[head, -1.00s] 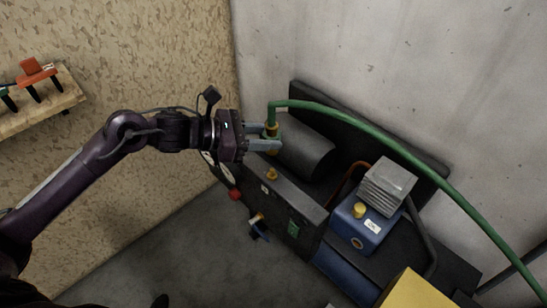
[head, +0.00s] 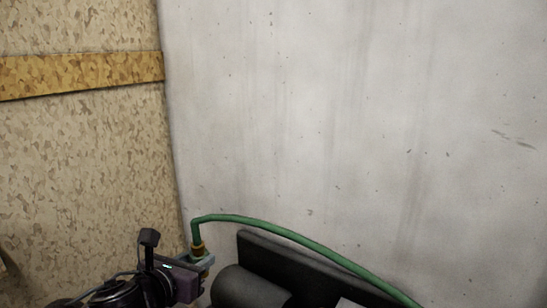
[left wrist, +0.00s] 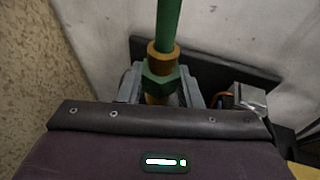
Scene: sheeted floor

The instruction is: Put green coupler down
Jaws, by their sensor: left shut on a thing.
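The green coupler (left wrist: 159,84) is a green hex body with brass collars, on the end of a green hose (head: 290,236). My left gripper (left wrist: 162,90) is shut on it, one grey finger on each side, and holds it upright with the hose rising from its top. In the head view the coupler's brass part (head: 198,249) shows at the bottom left, at the tips of my left gripper (head: 203,261). The coupler's lower end is hidden behind the gripper body in the left wrist view. My right gripper is out of view.
A black machine with a dark cylinder (head: 248,286) and an upright black panel (head: 300,264) stands right of the gripper, mostly below the frame. A concrete wall (head: 350,120) is behind. A speckled board wall (head: 80,170) with a wooden strip (head: 80,74) is at left.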

